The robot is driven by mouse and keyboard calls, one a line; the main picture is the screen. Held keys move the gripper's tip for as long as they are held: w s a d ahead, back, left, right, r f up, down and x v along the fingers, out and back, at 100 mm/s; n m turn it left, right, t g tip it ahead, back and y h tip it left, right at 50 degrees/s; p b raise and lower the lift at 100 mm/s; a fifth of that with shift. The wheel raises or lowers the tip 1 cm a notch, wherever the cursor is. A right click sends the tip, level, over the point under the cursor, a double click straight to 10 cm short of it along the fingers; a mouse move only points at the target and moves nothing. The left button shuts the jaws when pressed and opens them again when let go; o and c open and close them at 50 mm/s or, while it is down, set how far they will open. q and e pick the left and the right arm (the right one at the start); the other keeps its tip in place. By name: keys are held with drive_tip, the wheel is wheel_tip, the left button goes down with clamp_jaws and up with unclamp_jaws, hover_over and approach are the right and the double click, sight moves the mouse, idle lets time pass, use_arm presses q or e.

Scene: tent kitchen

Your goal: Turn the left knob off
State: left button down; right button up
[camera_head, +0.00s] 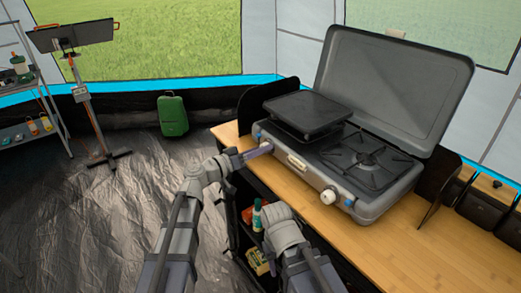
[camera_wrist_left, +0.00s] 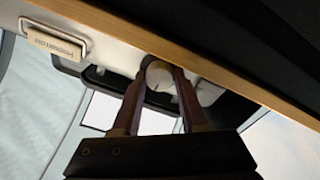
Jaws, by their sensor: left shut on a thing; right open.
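The camping stove (camera_head: 385,206) stands on the wooden counter with its lid raised. My left gripper (camera_head: 266,148) reaches the left end of its front panel. In the left wrist view my left gripper (camera_wrist_left: 159,84) is shut on the left knob (camera_wrist_left: 160,74), a round pale knob between the two fingertips. The fingers hide the knob's sides, and I cannot tell its setting for sure. In the head view the fingers cover this knob. My right arm rises from the bottom centre in front of the counter; its fingers are hidden.
The right knob (camera_head: 328,196) is white and free. A black griddle plate (camera_head: 307,112) covers the left burner; the right burner grate (camera_head: 366,160) is bare. The counter (camera_head: 400,250) is clear in front of the stove. Bottles stand on the shelf below. A green case (camera_head: 172,116) stands by the tent wall.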

use_arm(q)
drive_tip(key=shift+s+f, duration=0.1)
idle(0.3)
drive_tip(key=shift+c, duration=2.2)
unclamp_jaws()
drive_tip(key=v, duration=0.7)
drive_tip(key=shift+s+a, duration=0.2)
drive_tip(key=shift+a, duration=0.15)
